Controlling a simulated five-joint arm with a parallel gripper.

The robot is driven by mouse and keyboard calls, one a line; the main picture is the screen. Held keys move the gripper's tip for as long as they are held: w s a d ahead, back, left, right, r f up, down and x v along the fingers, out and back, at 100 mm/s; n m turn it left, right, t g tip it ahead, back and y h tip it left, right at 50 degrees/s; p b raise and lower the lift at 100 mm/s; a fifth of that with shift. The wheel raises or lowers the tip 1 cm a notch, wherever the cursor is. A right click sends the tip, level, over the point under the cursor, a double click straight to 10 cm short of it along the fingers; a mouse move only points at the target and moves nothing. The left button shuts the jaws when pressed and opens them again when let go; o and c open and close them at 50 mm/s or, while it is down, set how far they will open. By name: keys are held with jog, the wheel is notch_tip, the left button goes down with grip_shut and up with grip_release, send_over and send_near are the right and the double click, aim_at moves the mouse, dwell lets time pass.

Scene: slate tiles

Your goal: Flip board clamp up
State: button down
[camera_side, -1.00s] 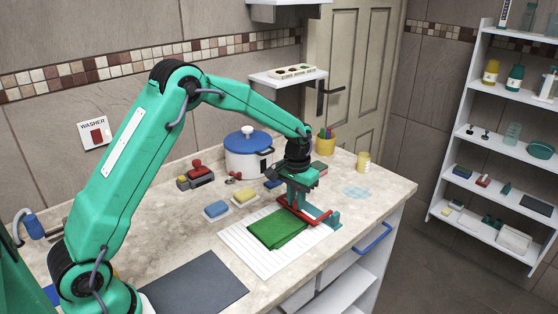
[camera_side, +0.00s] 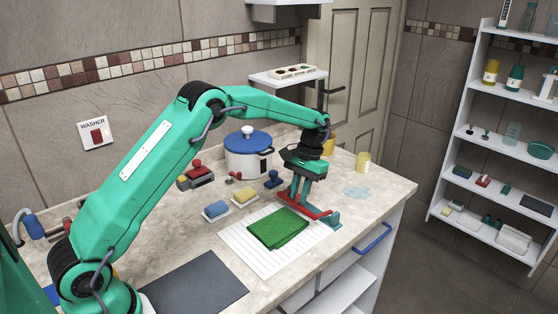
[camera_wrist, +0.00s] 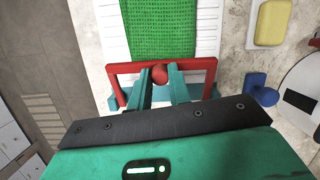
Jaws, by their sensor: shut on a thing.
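The red clamp bar (camera_side: 317,212) is a rectangular frame with a round red knob (camera_wrist: 160,72) on its far bar in the wrist view. It is joined to a teal base (camera_side: 334,219) at the right end of the white slatted board (camera_side: 255,262). A folded green cloth (camera_side: 278,229) lies on the board, with its near edge just past the clamp bar in the wrist view. My gripper (camera_wrist: 161,83) is shut on the knob, one teal finger on each side. In the side view, my gripper (camera_side: 298,204) partly hides the frame, which seems raised off the cloth.
A blue sponge (camera_side: 216,209), a yellow sponge (camera_side: 246,195) and a dark blue stamp (camera_side: 273,180) lie behind the board. A white pot (camera_side: 247,160) with a blue lid stands farther back. A dark mat (camera_side: 192,285) lies at the front left.

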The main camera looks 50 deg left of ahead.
jog(key=shift+w+a+r+g, duration=0.25)
jog(key=shift+w+r+g, duration=0.3)
jog(key=shift+g, duration=0.45)
jog(key=shift+w+r+g, duration=0.1)
jog(key=shift+w+g, duration=0.3)
jog(key=shift+g, duration=0.2)
jog(key=c, duration=1.3)
grip_release()
jog(key=shift+d, duration=0.1)
jog(key=shift+s+d, duration=0.1)
jog(key=shift+s, duration=0.05)
